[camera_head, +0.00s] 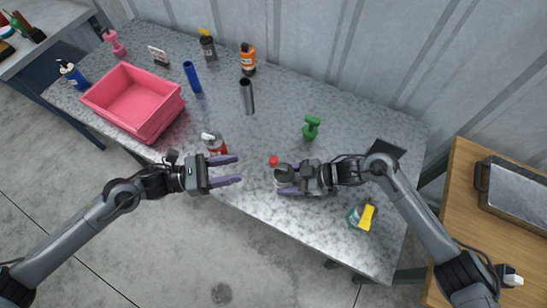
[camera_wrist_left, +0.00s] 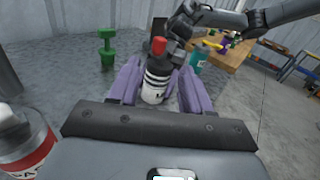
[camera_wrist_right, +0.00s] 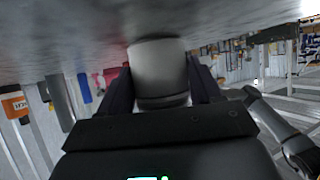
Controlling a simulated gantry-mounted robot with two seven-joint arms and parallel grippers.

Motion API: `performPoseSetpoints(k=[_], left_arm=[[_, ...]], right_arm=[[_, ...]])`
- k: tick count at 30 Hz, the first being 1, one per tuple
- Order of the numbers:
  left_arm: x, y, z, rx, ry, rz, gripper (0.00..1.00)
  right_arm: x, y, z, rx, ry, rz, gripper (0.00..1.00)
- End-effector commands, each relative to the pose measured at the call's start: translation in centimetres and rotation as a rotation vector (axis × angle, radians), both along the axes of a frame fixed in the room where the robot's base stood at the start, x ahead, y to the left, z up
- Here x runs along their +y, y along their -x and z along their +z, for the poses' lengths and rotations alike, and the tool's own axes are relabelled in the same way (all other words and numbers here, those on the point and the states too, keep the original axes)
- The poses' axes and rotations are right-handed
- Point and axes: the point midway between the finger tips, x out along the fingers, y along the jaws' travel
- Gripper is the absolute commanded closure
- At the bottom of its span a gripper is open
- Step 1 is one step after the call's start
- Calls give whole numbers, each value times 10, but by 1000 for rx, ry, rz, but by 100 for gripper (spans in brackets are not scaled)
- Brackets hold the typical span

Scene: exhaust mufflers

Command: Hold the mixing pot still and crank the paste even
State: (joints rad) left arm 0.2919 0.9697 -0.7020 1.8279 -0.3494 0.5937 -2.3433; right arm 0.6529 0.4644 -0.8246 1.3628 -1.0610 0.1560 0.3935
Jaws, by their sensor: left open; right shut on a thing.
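The mixing pot (camera_head: 281,176) is a small light-and-dark cylinder near the front edge of the table. It shows upright with a white label band in the left wrist view (camera_wrist_left: 153,88), and close up in the right wrist view (camera_wrist_right: 159,72). A red crank knob (camera_head: 273,160) stands at its top, also in the left wrist view (camera_wrist_left: 158,46); the crank arm is too small to make out. My right gripper (camera_head: 287,180) is shut on the pot from the right. My left gripper (camera_head: 236,170) is open and empty, left of the pot, its fingers pointing towards it.
A red and white container (camera_head: 213,145) stands close behind my left gripper. A green object (camera_head: 311,128) stands behind the pot, and a teal and yellow container (camera_head: 362,216) to its right front. A pink bin (camera_head: 135,97), tubes and bottles occupy the back left.

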Motion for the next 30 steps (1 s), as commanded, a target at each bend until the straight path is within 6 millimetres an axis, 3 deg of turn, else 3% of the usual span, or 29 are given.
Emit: performPoseSetpoints(k=[8, 21, 30], left_arm=[[-24, -7, 3, -1, 5, 20, 51], [-91, -29, 3, 0, 4, 18, 51], [-111, -35, 2, 1, 2, 19, 51]], right_arm=[[0, 0, 0, 0, 0, 1, 53], [0, 0, 0, 0, 0, 0, 53], [0, 0, 0, 0, 0, 0, 53]])
